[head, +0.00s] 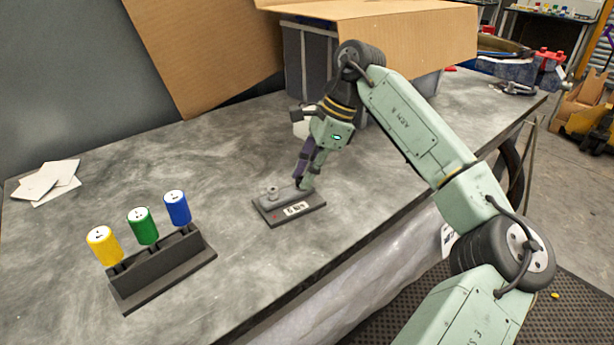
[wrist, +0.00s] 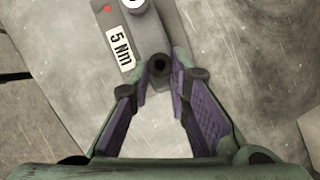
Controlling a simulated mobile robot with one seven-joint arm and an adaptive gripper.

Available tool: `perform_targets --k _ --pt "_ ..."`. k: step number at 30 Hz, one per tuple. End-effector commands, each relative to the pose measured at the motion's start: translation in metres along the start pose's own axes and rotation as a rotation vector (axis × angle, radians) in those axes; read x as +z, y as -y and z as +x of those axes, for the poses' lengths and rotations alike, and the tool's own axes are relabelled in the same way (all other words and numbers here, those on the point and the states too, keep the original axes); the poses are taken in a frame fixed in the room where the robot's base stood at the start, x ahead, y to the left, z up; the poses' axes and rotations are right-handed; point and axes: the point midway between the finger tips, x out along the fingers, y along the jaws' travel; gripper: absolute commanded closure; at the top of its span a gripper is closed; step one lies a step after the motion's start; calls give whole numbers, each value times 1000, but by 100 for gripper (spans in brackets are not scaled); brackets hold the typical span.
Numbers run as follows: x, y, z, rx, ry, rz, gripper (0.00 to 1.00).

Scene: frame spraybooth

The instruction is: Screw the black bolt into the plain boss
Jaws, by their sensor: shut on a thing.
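A dark fixture plate (head: 268,212) lies on the bench with a raised grey bar, and it also shows in the wrist view (wrist: 103,68). It carries a white "5 Nm" label (wrist: 121,48) and a red dot (wrist: 107,9). A pale round boss (head: 272,191) stands at its left end, by the red dot. My gripper (head: 302,185) points down at the plate's other end. In the wrist view its purple-padded fingers (wrist: 160,76) close around the black bolt (wrist: 158,64), whose dark socket faces up. The boss below the bolt is hidden, and I cannot tell how deep the bolt sits.
A dark rack (head: 165,272) at the front left holds drivers with yellow (head: 103,246), green (head: 142,226) and blue (head: 177,208) handles. White cards (head: 48,183) lie at the far left. A cardboard box (head: 420,35) and grey crate (head: 305,60) stand behind. Bench around the plate is clear.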

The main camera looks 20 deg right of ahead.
Motion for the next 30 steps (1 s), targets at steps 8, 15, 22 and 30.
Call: perform_targets --k 8,15,22,30 --pt "-1 -1 2 -16 -2 36 100" --pt "-1 -5 5 -109 -2 256 100" --pt "1 -4 0 -106 1 255 75" --pt "1 -4 0 -106 1 253 73"
